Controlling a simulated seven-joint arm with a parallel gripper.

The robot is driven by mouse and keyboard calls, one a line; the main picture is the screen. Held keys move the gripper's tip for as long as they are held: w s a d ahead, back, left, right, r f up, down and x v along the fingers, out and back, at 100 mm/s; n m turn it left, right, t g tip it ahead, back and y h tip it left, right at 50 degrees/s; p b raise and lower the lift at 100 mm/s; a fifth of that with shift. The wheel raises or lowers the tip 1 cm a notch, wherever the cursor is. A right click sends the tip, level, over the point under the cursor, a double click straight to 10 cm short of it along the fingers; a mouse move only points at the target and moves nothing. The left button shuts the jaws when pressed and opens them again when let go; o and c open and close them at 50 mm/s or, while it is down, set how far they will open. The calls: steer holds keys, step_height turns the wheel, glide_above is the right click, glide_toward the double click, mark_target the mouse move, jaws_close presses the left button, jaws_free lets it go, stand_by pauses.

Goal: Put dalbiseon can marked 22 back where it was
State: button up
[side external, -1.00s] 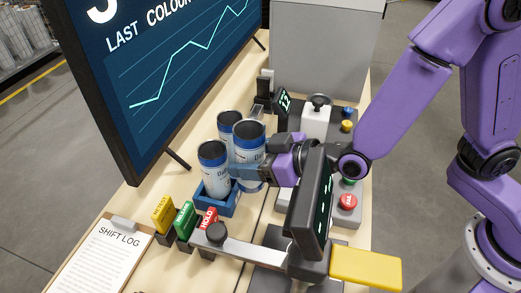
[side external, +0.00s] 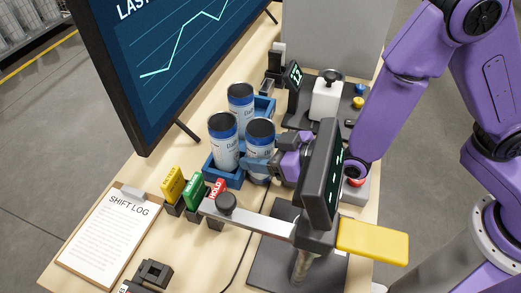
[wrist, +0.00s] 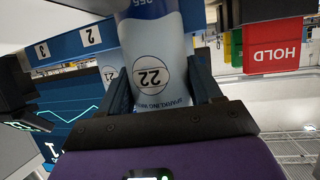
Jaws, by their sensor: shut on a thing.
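The can marked 22 (wrist: 152,77) is white and blue with a black lid. In the side view this can (side external: 260,138) stands upright at the blue rack (side external: 237,181), beside two similar cans. My gripper (side external: 256,164) is shut on it, with one dark finger on each side in the wrist view (wrist: 160,92). The can's lower end overlaps the rack, whose numbered labels (wrist: 90,36) show "2" and "3". I cannot tell whether its base rests on the rack floor. A can (side external: 223,143) stands at the front-left and another (side external: 240,103) at the back.
A large screen (side external: 150,80) stands behind on the left. Yellow, green and red HOLD tags (side external: 219,190) stand in front of the rack. A dark display on an arm (side external: 322,172) is close to my gripper. A clipboard (side external: 109,235) lies at the front left.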

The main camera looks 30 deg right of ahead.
steer(key=shift+f, duration=0.1)
steer(key=o, duration=1.1)
steer(key=shift+s+d+r, duration=0.1)
steer(key=shift+s+r, duration=0.1)
steer(key=shift+s, duration=0.05)
steer(key=v, duration=1.1)
steer(key=shift+s+d, duration=0.15)
steer(key=shift+d, duration=0.05)
